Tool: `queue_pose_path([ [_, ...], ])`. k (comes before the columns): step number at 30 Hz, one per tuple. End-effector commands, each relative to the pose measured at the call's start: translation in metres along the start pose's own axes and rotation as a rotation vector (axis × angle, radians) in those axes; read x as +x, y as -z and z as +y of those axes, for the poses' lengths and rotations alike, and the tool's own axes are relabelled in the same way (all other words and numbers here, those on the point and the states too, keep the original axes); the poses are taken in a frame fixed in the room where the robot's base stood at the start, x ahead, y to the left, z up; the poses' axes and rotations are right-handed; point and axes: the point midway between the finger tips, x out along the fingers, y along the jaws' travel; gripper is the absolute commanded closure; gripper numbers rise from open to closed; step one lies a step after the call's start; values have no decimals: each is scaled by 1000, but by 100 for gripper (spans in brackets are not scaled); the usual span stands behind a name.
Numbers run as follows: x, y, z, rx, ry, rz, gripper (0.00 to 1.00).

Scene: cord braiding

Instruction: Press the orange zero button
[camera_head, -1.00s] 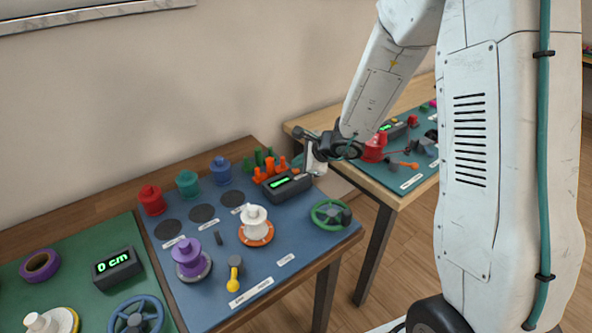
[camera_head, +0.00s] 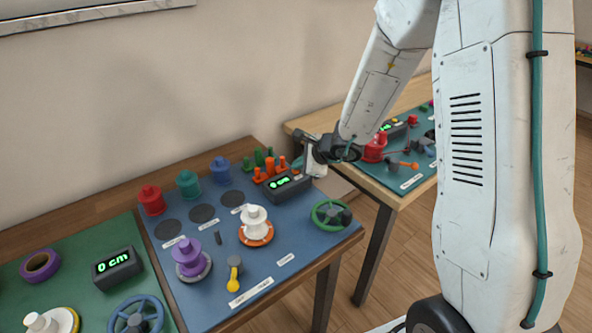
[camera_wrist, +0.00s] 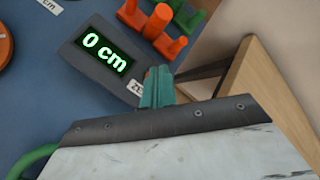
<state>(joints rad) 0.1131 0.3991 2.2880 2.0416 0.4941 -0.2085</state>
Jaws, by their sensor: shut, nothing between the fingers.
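The dark display box (camera_head: 287,186) stands at the back right of the blue mat and reads "0 cm" in green; in the wrist view the same box (camera_wrist: 80,72) shows this clearly. A white label (camera_wrist: 135,88) starting with "Z" is partly covered by my fingers. My gripper (camera_wrist: 158,82) is shut and empty, its teal fingertips over the right end of the box. A thin orange-red sliver (camera_wrist: 148,72) shows beside the fingertips, likely the zero button, mostly hidden. Whether the fingers touch it I cannot tell. In the head view my gripper (camera_head: 303,171) is at that end.
Orange pegs (camera_head: 269,168) and green pegs stand just behind the box. A green handwheel (camera_head: 330,212) and a white spool (camera_head: 255,219) are in front. A second wooden table (camera_head: 345,160) lies to the right across a gap.

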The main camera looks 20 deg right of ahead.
Motion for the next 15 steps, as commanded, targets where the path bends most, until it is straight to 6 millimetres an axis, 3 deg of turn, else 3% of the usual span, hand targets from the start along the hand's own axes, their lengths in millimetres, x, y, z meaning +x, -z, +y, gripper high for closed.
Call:
queue_pose_path([
  [15, -11, -8, -8, -1, 0, 0, 100],
])
